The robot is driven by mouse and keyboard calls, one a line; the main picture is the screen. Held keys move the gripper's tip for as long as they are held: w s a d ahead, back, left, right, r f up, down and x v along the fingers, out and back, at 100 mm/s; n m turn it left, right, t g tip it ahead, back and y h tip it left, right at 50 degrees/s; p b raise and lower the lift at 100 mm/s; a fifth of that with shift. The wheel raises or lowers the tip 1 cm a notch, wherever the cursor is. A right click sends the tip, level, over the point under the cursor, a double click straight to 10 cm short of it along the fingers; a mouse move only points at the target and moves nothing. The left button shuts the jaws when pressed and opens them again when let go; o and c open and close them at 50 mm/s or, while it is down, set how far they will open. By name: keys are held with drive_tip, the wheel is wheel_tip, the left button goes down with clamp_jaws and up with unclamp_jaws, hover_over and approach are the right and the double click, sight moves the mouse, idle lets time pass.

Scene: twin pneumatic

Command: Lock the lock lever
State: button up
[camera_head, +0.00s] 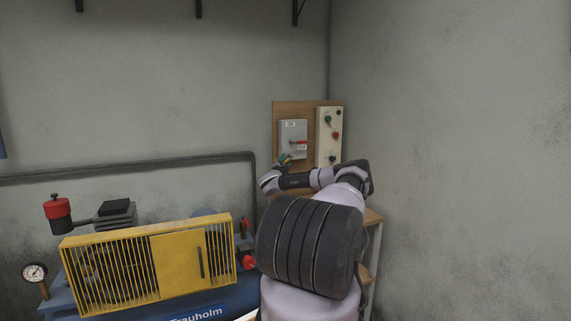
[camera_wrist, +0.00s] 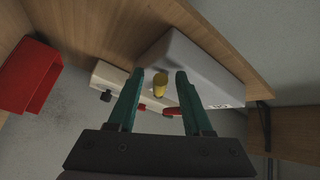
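A grey switch box (camera_head: 289,130) with a red handle (camera_head: 299,142) is on the wooden board at the back. In the wrist view, the grey box (camera_wrist: 205,68) is tilted, with the red handle (camera_wrist: 172,111) partly behind a finger. A short yellow piece (camera_wrist: 159,84) stands out from the box side; I cannot tell whether it is the lock lever. My gripper (camera_wrist: 159,74) is open, its teal fingers on either side of the yellow piece with gaps showing.
The wooden board (camera_head: 278,108) backs both. A red open container (camera_wrist: 28,75) is left in the wrist view. The yellow-guarded compressor (camera_head: 180,259) stands lower left.

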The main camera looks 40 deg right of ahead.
drive_tip(key=v, duration=1)
drive_tip(key=shift+s+a, duration=0.25)
idle(0.3)
